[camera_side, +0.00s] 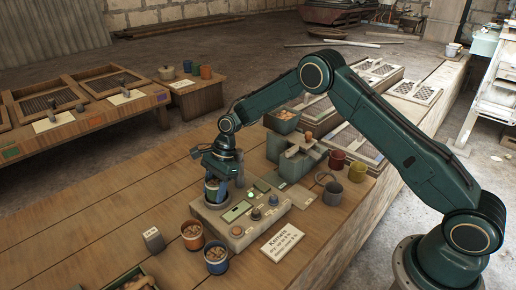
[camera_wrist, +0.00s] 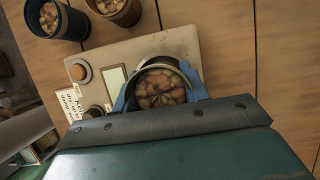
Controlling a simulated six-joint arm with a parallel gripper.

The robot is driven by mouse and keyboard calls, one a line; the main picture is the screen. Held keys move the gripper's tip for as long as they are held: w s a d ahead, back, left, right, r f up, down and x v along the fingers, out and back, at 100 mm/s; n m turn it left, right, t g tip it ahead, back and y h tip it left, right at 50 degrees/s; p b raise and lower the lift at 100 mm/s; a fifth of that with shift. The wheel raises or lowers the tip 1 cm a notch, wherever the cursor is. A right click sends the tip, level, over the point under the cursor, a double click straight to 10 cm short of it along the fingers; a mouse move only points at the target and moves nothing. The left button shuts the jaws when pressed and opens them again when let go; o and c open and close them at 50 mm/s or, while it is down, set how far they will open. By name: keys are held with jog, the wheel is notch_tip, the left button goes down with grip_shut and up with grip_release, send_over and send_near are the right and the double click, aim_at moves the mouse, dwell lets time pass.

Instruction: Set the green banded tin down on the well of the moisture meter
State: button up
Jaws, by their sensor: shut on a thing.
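The green banded tin (camera_side: 211,193) is held upright in my gripper (camera_side: 217,183), whose fingers hide part of its side. In the wrist view the tin (camera_wrist: 162,87) is seen from above, filled with brown kernels, with the blue fingers of my gripper (camera_wrist: 162,96) on both sides of it. The moisture meter (camera_side: 242,232) is a beige box on the bench, with a display and knobs. The tin is over the meter's far left end, where the well lies mostly hidden. I cannot tell whether the tin's base touches the well.
An orange-brown tin (camera_side: 192,236) and a blue tin (camera_side: 216,259), both filled, stand in front of the meter. A "Kernels" card (camera_side: 282,242) lies at its right. The bench's left part is mostly clear.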

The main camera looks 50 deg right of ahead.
jog(key=shift+s+f, duration=0.15)
jog(key=shift+f, duration=0.7)
jog(key=o, duration=1)
jog(key=c, duration=0.3)
jog(key=shift+o, duration=0.3)
jog(key=shift+r, duration=0.95)
jog(key=o, duration=0.4)
jog(key=shift+r, duration=3.75)
